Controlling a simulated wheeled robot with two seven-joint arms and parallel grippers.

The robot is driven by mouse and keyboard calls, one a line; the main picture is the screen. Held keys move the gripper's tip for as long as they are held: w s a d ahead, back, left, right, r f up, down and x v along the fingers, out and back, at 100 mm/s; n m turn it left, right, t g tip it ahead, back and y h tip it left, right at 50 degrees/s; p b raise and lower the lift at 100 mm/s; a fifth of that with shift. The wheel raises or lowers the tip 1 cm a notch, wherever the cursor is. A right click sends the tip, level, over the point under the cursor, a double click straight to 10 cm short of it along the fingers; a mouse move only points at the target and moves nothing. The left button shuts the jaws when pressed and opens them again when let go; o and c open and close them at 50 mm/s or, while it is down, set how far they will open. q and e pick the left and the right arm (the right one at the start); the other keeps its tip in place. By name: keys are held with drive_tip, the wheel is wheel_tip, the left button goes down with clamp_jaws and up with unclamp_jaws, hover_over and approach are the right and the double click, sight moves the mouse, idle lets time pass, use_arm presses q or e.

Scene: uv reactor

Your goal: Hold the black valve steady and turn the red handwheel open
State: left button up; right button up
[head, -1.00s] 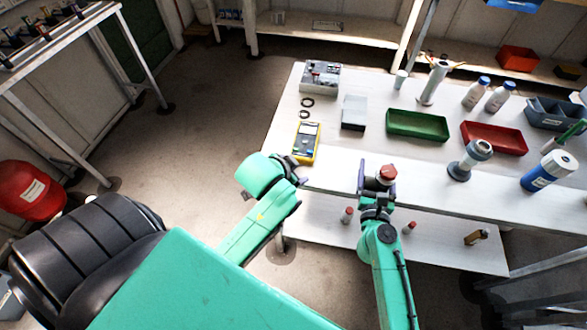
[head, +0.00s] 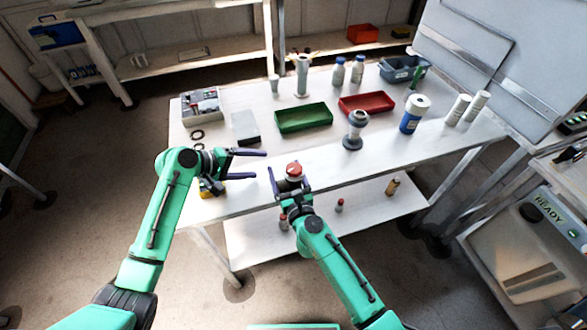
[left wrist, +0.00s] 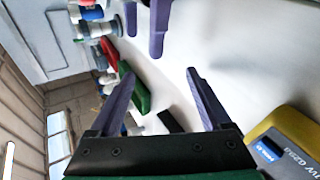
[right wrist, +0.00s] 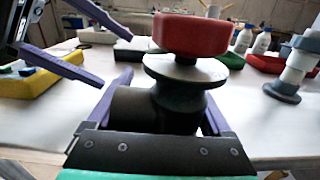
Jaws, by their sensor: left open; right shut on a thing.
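The black valve (right wrist: 175,108) stands upright between my right gripper's fingers in the right wrist view, topped by a pale disc. The red handwheel (right wrist: 190,34) sits on top of it; it also shows in the head view (head: 293,169). My right gripper (head: 290,183) is shut on the black valve near the table's front edge. I cannot tell whether the valve touches the table. My left gripper (head: 266,164) is open and empty, over the table left of the handwheel, its fingers pointing right and apart from the wheel.
Some bare tabletop lies between.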

sight(286, 172)
use_arm(q)
drive_tip(key=s+n+h, duration=0.1)
drive_tip(key=n, duration=0.1)
drive_tip(key=s+n+g+h, duration=0.1)
drive_tip(key=n, duration=0.1)
drive_tip(key=s+r+n+g+h, duration=0.1)
drive_tip(key=n+h, duration=0.1)
drive_tip(key=n, duration=0.1)
drive_tip(key=shift+s+d, duration=0.2)
drive_tip(key=s+r+n+g+h, duration=0.2)
drive_tip(key=s+r+n+h, duration=0.15)
drive_tip(key=n, duration=0.25)
drive_tip(key=shift+h, duration=0.25)
drive_tip(key=d, duration=0.3)
drive_tip(key=w+d, duration=0.1)
drive_tip(key=d, duration=0.7)
drive_tip(key=shift+w+d+f, duration=0.1)
drive_tip(key=shift+w, duration=0.2)
clamp_jaws()
drive_tip(key=shift+s+f+t, duration=0.1)
drive_tip(key=shift+t, duration=0.4)
